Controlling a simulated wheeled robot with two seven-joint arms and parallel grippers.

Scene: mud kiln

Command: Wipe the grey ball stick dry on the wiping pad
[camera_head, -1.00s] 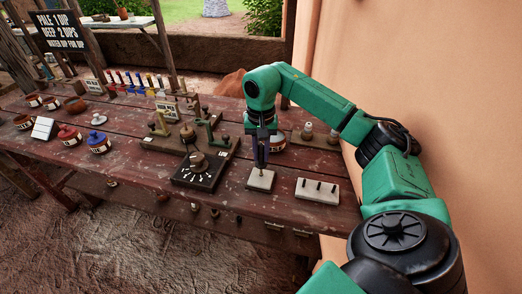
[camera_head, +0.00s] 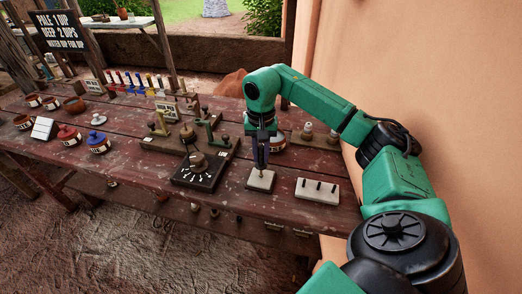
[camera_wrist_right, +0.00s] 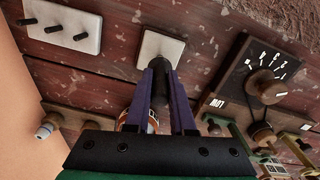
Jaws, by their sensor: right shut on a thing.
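The wiping pad (camera_head: 261,183) is a pale square block near the table's front edge; it also shows in the wrist view (camera_wrist_right: 149,45). My right gripper (camera_head: 261,162) points down above the pad, its purple fingers shut on the ball stick. In the wrist view the dark end of the stick (camera_wrist_right: 160,66) sits between the fingertips (camera_wrist_right: 161,72), in front of the pad. The stick's lower tip is small and partly hidden, and I cannot tell for certain whether it touches the pad. My left gripper is not in view.
A white block with dark pegs (camera_head: 318,190) stands just right of the pad. A dark dial board (camera_head: 203,172) is close on the left. A labelled jar (camera_head: 278,141) stands behind the gripper. Paint pots and a sign are farther left; a wall closes the right side.

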